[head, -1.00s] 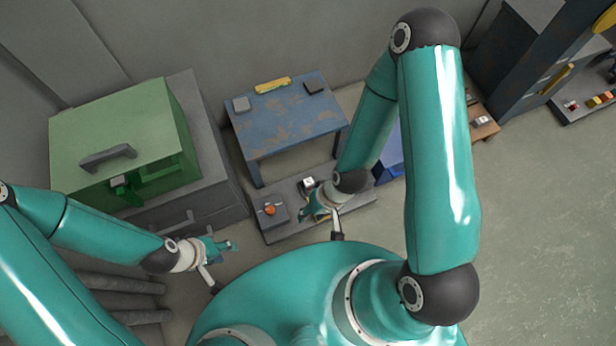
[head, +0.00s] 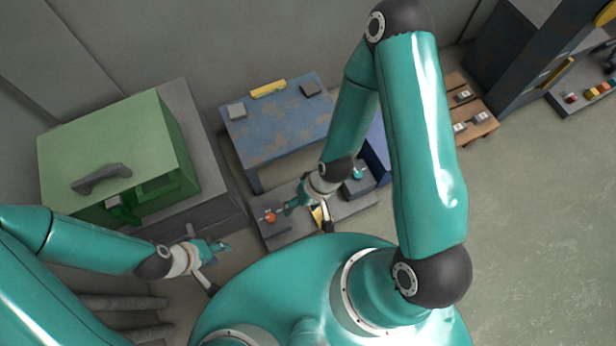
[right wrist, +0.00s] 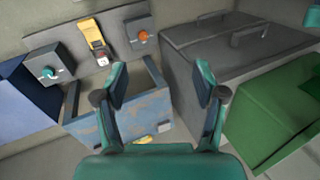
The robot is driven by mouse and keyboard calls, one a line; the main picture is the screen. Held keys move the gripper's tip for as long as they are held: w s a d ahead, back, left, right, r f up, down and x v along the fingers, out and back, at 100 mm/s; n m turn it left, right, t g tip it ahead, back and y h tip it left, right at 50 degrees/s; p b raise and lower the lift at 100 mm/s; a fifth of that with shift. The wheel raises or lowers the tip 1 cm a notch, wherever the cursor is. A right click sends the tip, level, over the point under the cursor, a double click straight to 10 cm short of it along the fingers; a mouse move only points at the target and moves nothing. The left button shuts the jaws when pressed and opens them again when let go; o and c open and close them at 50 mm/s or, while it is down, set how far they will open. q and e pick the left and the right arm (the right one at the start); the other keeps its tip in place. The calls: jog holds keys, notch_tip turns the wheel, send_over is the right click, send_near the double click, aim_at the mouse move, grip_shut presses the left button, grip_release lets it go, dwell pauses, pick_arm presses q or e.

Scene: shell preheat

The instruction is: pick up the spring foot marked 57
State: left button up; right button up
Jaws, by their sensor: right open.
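No mark 57 is legible in any view. Several small dark blocks with pale tags (head: 481,117) sit on the wooden pallet (head: 487,131) at the right of the head view; I cannot tell whether one is the spring foot. My right gripper (head: 308,212) is open and empty over the low grey panel in the head view, far left of the pallet. In the right wrist view its two fingers (right wrist: 162,78) are spread with nothing between them. My left gripper (head: 218,266) is spread open and empty near the grey cabinet.
The grey panel (right wrist: 75,72) has an orange knob (right wrist: 142,36), a teal knob (right wrist: 48,72) and a yellow part (right wrist: 92,32). A worn blue table (head: 285,128) stands behind it. A green box (head: 110,150) sits on the grey cabinet at left. Floor at right is clear.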

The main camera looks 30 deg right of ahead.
jog(key=w+d+f+b, duration=0.1)
jog(key=w+f+b, duration=0.4)
jog(key=f, duration=0.4)
jog(key=w+d+f+n+b, duration=0.1)
jog(key=w+f+b, duration=0.2)
jog(key=f+b, duration=0.6)
jog(key=w+d+f+b, duration=0.2)
jog(key=w+f+b, duration=0.25)
jog(key=f, duration=0.55)
jog(key=w+d+f+h+b, duration=0.1)
jog(key=w+d+f+b, duration=0.1)
jog(key=f, duration=0.4)
jog(key=w+d+f+h+b, duration=0.1)
jog(key=w+d+f+b, duration=0.2)
jog(key=f+b, duration=0.3)
jog(key=w+d+f+h+b, duration=0.2)
jog(key=w+d+f+b, duration=0.1)
jog(key=d+f+b, duration=0.2)
jog(key=shift+w+f+g+b, duration=0.2)
jog(key=shift+f+g+b, duration=0.1)
jog(key=shift+f+b, duration=0.55)
jog(key=shift+s+a+f+b, duration=0.15)
jog(key=shift+f+b, duration=0.5)
jog(key=shift+f, duration=1)
jog(key=shift+s+a+f+b, duration=0.15)
jog(key=shift+f+b, duration=0.45)
jog(key=shift+f, duration=1.05)
jog(key=shift+d, duration=0.1)
jog(key=shift+r, duration=0.1)
grip_shut()
